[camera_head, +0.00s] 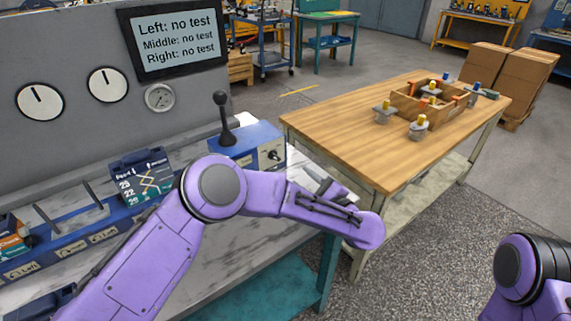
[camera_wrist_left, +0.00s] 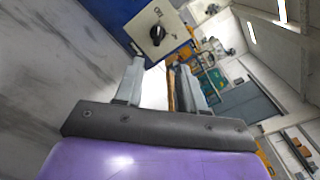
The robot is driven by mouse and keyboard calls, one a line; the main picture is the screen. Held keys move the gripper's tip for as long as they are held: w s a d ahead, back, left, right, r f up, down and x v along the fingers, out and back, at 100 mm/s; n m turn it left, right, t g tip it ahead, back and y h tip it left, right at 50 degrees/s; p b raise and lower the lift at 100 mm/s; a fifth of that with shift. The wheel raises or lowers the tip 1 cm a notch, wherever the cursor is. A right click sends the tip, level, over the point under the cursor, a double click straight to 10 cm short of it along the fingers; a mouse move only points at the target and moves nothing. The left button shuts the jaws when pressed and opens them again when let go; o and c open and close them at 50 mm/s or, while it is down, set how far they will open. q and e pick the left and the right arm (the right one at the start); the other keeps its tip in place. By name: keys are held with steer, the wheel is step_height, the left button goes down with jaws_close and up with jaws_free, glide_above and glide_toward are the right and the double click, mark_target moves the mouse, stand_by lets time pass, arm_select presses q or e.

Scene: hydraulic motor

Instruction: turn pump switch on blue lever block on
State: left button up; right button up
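The blue lever block (camera_head: 243,143) sits on the grey bench, with an upright black lever (camera_head: 225,120) on top. Its cream side panel (camera_head: 265,159) carries the black pump switch (camera_head: 274,155). In the left wrist view the switch (camera_wrist_left: 157,34) is a round black knob below a small label, ahead of the fingertips. My left gripper (camera_wrist_left: 160,80) is open and empty, its two fingers apart and short of the panel. In the head view my left gripper (camera_head: 322,184) is right of the block, partly hidden by my forearm. My right gripper is out of view.
A screen (camera_head: 175,40) reads "no test" for left, middle and right. Dials and a gauge (camera_head: 160,97) are on the grey wall panel. A wooden table (camera_head: 340,135) with a parts tray (camera_head: 410,106) stands to the right, across a gap.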

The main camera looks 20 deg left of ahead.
mark_target(277, 159)
arm_select(q)
steer(key=shift+w+a+f+n, duration=0.1)
steer(key=shift+w+f+n, duration=0.1)
steer(key=shift+n, duration=0.2)
steer(key=shift+w+a+r+p, duration=0.1)
steer(key=shift+a+r+p, duration=0.25)
steer(key=shift+a, duration=0.3)
steer(key=shift+w+a+r+p, duration=0.1)
steer(key=shift+a+r+p, duration=0.2)
steer(key=shift+a, duration=0.3)
steer(key=x, duration=0.4)
steer(key=p+x, duration=0.1)
steer(key=x, duration=0.2)
steer(key=shift+f, duration=0.35)
steer(key=shift+w+a+r, duration=0.1)
steer(key=shift+w+a, duration=0.05)
steer(key=shift+a, duration=0.05)
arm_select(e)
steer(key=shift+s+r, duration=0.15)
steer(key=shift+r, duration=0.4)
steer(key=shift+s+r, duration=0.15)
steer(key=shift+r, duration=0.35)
arm_select(q)
jaws_close()
